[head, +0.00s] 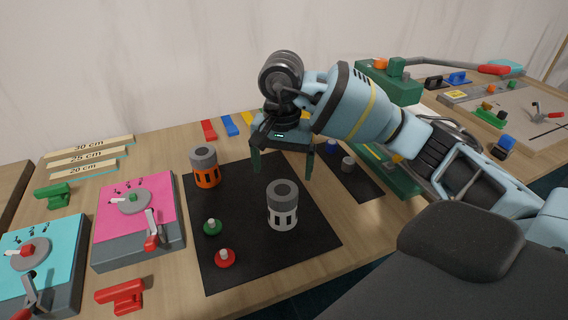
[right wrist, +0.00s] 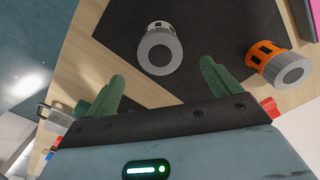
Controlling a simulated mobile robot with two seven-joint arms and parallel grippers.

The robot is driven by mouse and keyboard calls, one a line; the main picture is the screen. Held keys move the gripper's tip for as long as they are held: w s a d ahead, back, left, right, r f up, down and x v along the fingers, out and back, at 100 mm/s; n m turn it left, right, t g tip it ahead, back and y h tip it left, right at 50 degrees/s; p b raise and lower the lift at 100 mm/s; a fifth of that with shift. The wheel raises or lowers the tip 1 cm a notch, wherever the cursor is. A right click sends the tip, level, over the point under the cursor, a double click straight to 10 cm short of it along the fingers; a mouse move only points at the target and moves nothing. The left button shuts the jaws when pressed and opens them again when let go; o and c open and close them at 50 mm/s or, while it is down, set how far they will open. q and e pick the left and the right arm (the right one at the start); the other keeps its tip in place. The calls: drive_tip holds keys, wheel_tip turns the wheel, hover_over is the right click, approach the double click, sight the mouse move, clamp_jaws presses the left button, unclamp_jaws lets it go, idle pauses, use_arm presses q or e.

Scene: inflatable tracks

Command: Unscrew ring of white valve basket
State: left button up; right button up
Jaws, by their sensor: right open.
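The white valve basket (head: 282,211) stands upright on the black mat (head: 235,255) in the head view, with a grey ring (head: 283,190) on top. In the right wrist view the basket's grey ring (right wrist: 160,51) faces the camera, beyond the fingertips and between their directions. My right gripper (head: 283,165) is open and empty, above the mat behind the white basket and apart from it. Its two green fingers show in the right wrist view (right wrist: 155,78). My left gripper is not in view.
An orange valve basket (head: 206,170) with a grey top stands on the mat at the back left. A green knob (head: 212,227) and a red knob (head: 225,258) lie left of the white basket. Pink (head: 135,205) and cyan (head: 40,250) boxes with levers stand at the left.

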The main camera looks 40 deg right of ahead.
sight(283, 190)
drive_tip(key=shift+f, duration=3.9)
drive_tip(key=c, duration=1)
drive_tip(key=shift+s+f, duration=0.1)
drive_tip(key=shift+c, duration=0.2)
